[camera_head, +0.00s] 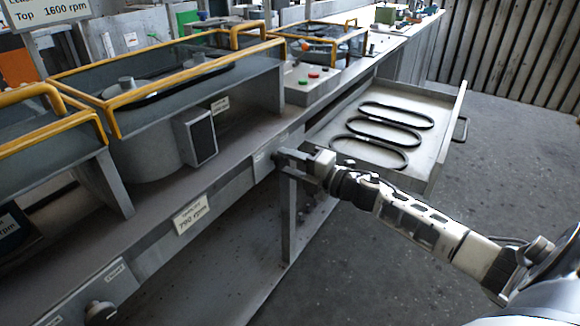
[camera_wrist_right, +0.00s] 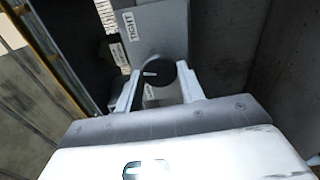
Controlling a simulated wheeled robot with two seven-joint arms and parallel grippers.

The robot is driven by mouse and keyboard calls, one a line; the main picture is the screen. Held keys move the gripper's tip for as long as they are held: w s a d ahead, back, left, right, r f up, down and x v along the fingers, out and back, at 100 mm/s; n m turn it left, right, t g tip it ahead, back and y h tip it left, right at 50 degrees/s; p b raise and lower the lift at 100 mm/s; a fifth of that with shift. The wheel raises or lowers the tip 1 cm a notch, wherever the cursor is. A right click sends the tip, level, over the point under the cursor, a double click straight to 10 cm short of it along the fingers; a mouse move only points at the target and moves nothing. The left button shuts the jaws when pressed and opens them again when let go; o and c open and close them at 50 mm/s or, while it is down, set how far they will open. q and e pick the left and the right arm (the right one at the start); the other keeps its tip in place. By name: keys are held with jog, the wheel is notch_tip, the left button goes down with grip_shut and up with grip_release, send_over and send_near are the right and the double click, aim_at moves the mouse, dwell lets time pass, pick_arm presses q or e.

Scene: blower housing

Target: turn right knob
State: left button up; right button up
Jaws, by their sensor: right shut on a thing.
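The right knob is a dark round knob with a white pointer line; it shows in the right wrist view (camera_wrist_right: 165,74) on a grey panel beside a small white label. My right gripper (camera_wrist_right: 158,88) has one finger on each side of the knob and is shut on it. In the head view my right gripper (camera_head: 279,158) reaches in from the right to the front face of the bench, and its fingers largely hide the knob. Another knob (camera_head: 101,312) sits on the bench front at the lower left. My left gripper is not in view.
A grey workbench (camera_head: 150,245) carries yellow-framed guards (camera_head: 165,72) and a control box (camera_head: 308,82) with red and green buttons. An open drawer (camera_head: 440,125) holds three black belts (camera_head: 390,114), close behind my right arm. The floor at the right is clear.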

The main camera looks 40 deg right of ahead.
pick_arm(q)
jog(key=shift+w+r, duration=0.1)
pick_arm(e)
jog(key=shift+f+n, duration=0.1)
jog(key=shift+n, duration=0.6)
pick_arm(q)
jog(key=shift+b, duration=0.3)
pick_arm(e)
jog(key=shift+n, duration=0.3)
jog(key=o, duration=1)
jog(key=shift+c, duration=0.2)
jog(key=v, duration=1.6)
jog(key=shift+a, duration=0.1)
